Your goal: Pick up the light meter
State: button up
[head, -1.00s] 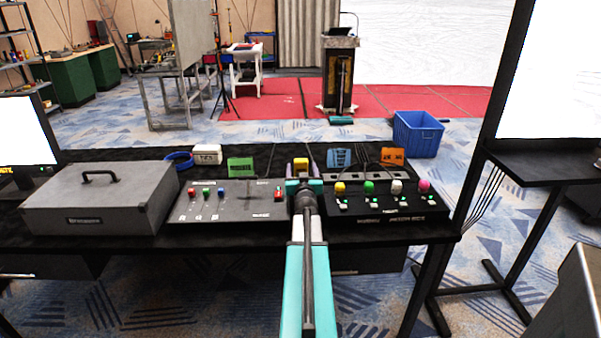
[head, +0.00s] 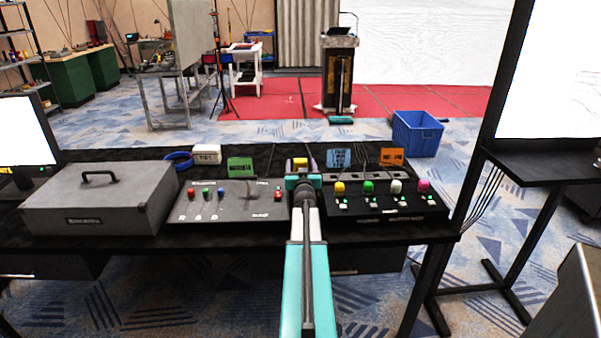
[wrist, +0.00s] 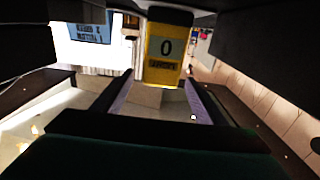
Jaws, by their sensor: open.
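The light meter, a small yellow device with a dark face, stands at the back of the black desk behind my gripper; only its upper part (head: 300,162) shows in the head view. In the wrist view the light meter (wrist: 164,72) is upright, close ahead, with a display that reads 0. My gripper (wrist: 160,100) is open, with one finger on each side below the meter's face; I cannot tell if they touch it.
Control panels with colored knobs flank my arm, one on the left (head: 228,205) and one on the right (head: 388,205). Green (head: 241,167), blue (head: 339,158) and orange (head: 392,157) cards stand along the desk's back. A grey case (head: 100,205) sits at left.

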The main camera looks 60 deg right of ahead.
jog(key=shift+x, duration=1.35)
jog(key=shift+s, duration=0.1)
jog(key=shift+c, duration=0.5)
jog(key=c, duration=1.1)
jog(key=shift+c, duration=0.2)
jog(key=shift+r, duration=0.15)
jog(key=shift+r+p, duration=2.75)
jog(key=shift+r, duration=2.15)
jog(key=shift+a, duration=0.1)
